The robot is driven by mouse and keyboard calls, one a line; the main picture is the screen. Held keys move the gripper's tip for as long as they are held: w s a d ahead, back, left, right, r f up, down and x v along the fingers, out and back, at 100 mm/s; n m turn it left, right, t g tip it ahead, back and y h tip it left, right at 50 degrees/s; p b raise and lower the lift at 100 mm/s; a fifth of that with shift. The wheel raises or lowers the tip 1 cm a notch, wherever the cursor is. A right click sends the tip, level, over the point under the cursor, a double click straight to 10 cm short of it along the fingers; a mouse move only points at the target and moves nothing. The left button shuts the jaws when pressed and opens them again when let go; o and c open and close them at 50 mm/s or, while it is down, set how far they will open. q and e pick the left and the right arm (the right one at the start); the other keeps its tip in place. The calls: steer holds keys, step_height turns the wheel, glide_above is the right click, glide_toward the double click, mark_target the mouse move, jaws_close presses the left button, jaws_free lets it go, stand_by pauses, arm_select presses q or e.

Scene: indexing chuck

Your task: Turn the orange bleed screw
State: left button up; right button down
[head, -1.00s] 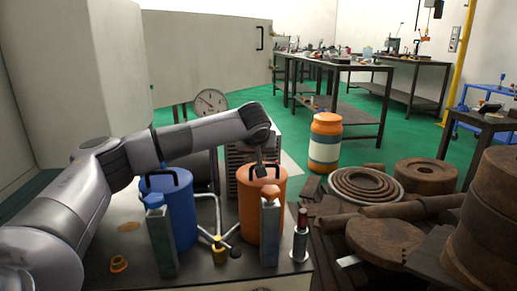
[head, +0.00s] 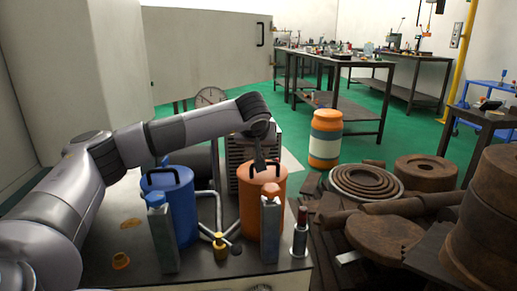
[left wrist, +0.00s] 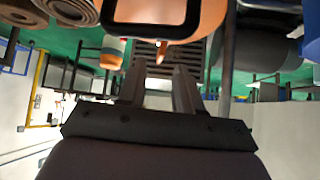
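An orange canister (head: 251,205) with a dark handle stands on the bench, and an orange-capped grey post (head: 270,230) stands in front of it. In the left wrist view, whose picture is upside down, a large orange body (left wrist: 207,22) with a black loop fills the top. A small orange tip (left wrist: 160,52) projects from it toward my fingers; I cannot tell for sure that it is the bleed screw. My left gripper (head: 261,168) is above the orange canister. In the wrist view its two fingers (left wrist: 160,78) are apart with nothing visible between them. My right gripper is not in view.
A blue canister (head: 184,215) and a blue-capped post (head: 162,238) stand to the left. A yellow fitting with pipes (head: 220,247) sits between the canisters. A red-topped cylinder (head: 301,235) stands at the right bench edge. Rusty round parts (head: 385,236) crowd the right side.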

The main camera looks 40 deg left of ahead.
arm_select(q)
steer(key=v, duration=0.2)
steer(key=shift+s+d+r, duration=0.1)
steer(key=shift+s+r, duration=0.05)
steer(key=shift+r, duration=0.15)
steer(key=shift+s+d+r+p, duration=0.25)
steer(key=shift+s+r+p, duration=0.05)
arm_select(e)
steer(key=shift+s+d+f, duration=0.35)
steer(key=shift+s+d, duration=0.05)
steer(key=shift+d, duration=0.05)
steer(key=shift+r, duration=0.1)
